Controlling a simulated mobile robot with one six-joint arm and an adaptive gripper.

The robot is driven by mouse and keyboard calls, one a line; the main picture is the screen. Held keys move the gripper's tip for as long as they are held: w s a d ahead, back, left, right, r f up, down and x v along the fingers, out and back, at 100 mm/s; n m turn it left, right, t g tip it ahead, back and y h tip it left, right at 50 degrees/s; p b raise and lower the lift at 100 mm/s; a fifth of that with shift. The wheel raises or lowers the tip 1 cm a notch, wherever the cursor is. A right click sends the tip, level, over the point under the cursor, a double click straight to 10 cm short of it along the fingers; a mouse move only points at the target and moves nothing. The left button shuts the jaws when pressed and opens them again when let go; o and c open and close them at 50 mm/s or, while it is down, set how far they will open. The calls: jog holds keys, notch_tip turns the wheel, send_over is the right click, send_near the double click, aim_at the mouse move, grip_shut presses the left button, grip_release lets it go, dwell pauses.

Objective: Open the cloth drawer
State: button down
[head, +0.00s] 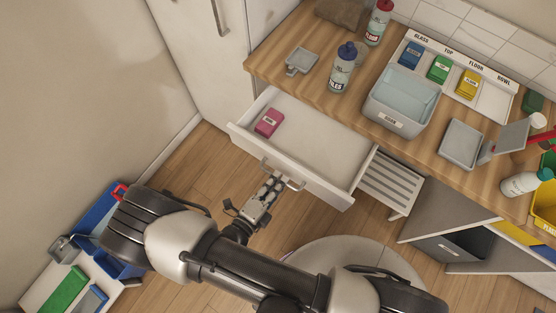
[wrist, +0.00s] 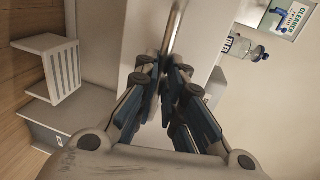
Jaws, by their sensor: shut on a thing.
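The white drawer (head: 315,140) under the wooden counter stands pulled well out in the head view. A pink labelled cloth or block (head: 269,122) lies in its left part; the rest of the drawer floor is bare. The metal bar handle (head: 298,187) is on the drawer's front and also runs up the middle of the wrist view (wrist: 173,28). My gripper (head: 275,181) is at the handle, with its fingers closed around the bar. In the wrist view, my gripper (wrist: 167,77) has its blue-padded fingers on both sides of the bar's near end.
Bottles (head: 342,68), a grey basin (head: 401,98) and a labelled tray (head: 493,99) of coloured packs stand on the counter. A slatted rack (head: 390,180) is right of the drawer. A blue caddy (head: 97,215) sits on the floor at left. Floor in front of the drawer is partly clear.

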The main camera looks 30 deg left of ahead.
jog(key=c, duration=1.7)
grip_release()
jog(key=v, duration=1.2)
jog(key=shift+w+a, duration=0.1)
